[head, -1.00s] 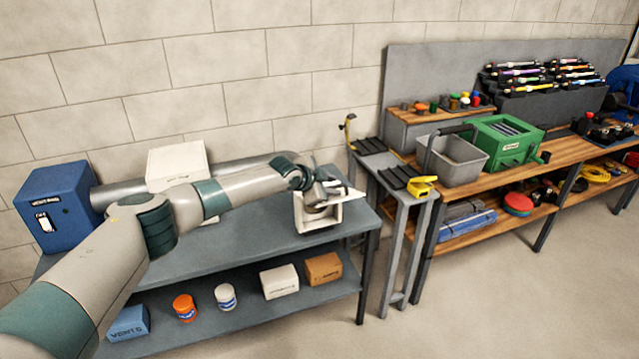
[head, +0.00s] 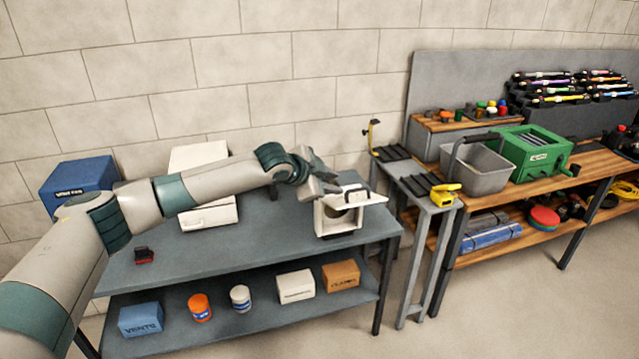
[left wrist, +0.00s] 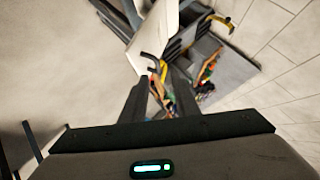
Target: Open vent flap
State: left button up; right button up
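The white vent box (head: 338,224) stands at the right end of the grey table, and its round opening shows. A white flap (head: 372,198) with a dark handle (head: 355,189) sticks out level at the top of the box, to the right, and looks swung up off the opening. My left gripper (head: 330,184) is above and left of the flap, close to the box's top; whether it touches cannot be told. In the left wrist view its two dark fingers (left wrist: 160,92) are apart with nothing held between them, beside a white panel (left wrist: 155,42). My right gripper is not in view.
A white box (head: 208,213) and a blue box (head: 78,183) stand at the back of the table (head: 250,250). A small red and black item (head: 145,255) lies near its front left. A narrow grey stand (head: 418,200) is just right of the table. The middle of the tabletop is clear.

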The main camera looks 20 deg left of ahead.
pick_arm(q)
jog(key=b+v, duration=0.1)
jog(key=v, duration=0.5)
